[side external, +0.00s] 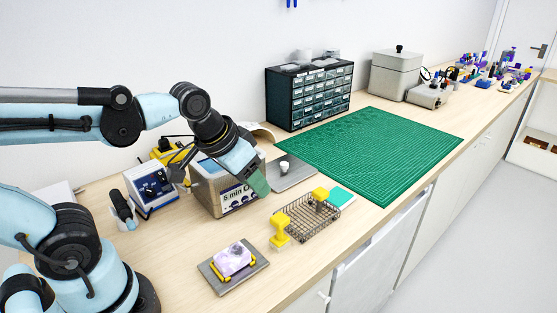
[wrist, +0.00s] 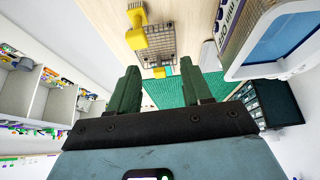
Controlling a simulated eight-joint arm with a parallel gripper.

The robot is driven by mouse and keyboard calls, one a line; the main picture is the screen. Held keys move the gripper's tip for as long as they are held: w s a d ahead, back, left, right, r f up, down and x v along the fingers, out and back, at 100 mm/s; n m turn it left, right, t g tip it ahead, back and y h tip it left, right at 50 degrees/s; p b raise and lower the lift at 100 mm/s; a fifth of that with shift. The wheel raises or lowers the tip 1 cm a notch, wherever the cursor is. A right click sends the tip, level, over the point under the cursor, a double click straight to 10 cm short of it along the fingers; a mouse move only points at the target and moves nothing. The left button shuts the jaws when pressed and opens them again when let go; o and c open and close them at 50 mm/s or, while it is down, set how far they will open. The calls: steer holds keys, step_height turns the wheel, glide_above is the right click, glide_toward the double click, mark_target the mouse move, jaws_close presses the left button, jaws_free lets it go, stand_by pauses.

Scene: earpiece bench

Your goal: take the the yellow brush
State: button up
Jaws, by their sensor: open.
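A second yellow piece (side external: 320,193) shows at the basket's far end, and a small yellow patch (wrist: 159,72) shows there in the wrist view. I cannot tell for sure which one is the brush. My gripper (side external: 258,183) is above the bench, left of and apart from both yellow pieces. Its green fingers (wrist: 162,84) are apart with nothing between them.
A grey plate (side external: 290,174) with a small white cup lies behind. A green mat (side external: 375,150), a drawer cabinet (side external: 309,95) and a tray with a purple-white piece (side external: 234,267) are also on the bench.

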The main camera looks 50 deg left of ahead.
mark_target(280, 218)
steer(key=shift+w+d+r+g, duration=0.95)
steer(key=shift+w+d+g, duration=1.05)
steer(key=shift+g, duration=0.8)
steer(key=shift+a+f, duration=0.15)
steer(key=shift+f, duration=4.8)
steer(key=shift+c, duration=0.3)
steer(key=c, duration=0.8)
step_height(280, 218, up, 11)
